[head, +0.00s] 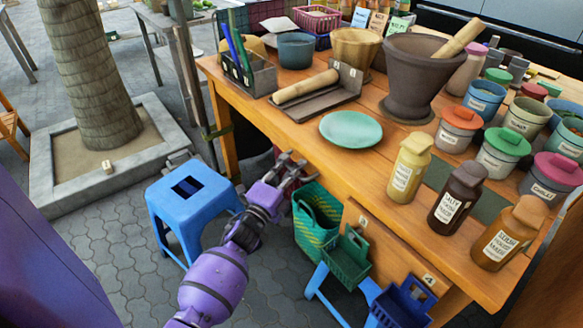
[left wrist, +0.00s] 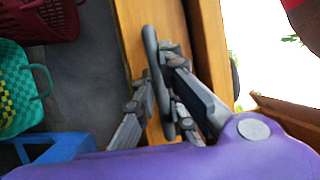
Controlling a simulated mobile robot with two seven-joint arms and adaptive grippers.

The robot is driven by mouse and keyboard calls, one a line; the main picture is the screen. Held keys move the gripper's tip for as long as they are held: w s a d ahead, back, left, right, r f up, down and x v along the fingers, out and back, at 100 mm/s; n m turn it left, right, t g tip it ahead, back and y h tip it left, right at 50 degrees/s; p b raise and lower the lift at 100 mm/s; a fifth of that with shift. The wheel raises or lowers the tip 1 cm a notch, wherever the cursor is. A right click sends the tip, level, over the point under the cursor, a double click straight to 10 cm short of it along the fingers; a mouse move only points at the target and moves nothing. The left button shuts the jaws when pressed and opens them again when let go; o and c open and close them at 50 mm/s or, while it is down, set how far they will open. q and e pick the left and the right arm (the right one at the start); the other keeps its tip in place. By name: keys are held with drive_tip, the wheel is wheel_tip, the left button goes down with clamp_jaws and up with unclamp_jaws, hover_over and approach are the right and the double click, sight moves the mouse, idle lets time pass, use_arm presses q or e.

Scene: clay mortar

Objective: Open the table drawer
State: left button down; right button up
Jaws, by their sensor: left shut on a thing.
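The wooden table (head: 300,128) stands across the middle and right of the head view. My left gripper (head: 284,172) is low beside the table's near edge, under the tabletop. In the left wrist view, my left gripper (left wrist: 158,80) is shut on a long dark handle (left wrist: 150,45), with one finger on either side of it. Orange wood and a darker strip show behind the handle. The table edge hides the drawer front in the head view, and I cannot tell whether the drawer stands open. My right gripper is not in view.
A blue stool (head: 190,187) stands left of my left arm. Green baskets (head: 318,215) hang close to its right, with a blue basket (head: 405,300) farther along. The tabletop holds a mortar (head: 415,75), a green plate (head: 350,129) and several bottles and jars. Paved floor is free behind the stool.

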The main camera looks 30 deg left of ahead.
use_arm(q)
drive_tip(key=s+a+p, duration=0.1)
drive_tip(key=s+a, duration=0.3)
drive_tip(key=s, duration=0.8)
drive_tip(key=s+a+p, duration=0.2)
drive_tip(key=s+a, duration=0.2)
drive_tip(key=s, duration=0.8)
drive_tip(key=shift+s+a+f, duration=0.15)
drive_tip(key=shift+s+a, duration=0.2)
drive_tip(key=shift+a, duration=0.05)
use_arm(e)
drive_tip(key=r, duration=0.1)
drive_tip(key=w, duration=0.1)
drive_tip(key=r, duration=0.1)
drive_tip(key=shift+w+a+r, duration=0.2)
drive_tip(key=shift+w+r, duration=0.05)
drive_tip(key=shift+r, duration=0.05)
use_arm(q)
drive_tip(key=c, duration=1.8)
unclamp_jaws()
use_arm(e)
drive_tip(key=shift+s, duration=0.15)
use_arm(q)
drive_tip(key=s, duration=0.4)
drive_tip(key=s+f, duration=0.1)
drive_tip(key=s, duration=0.2)
drive_tip(key=s+f, duration=0.1)
drive_tip(key=s, duration=0.3)
drive_tip(key=shift+s+d, duration=0.3)
drive_tip(key=shift+s, duration=0.05)
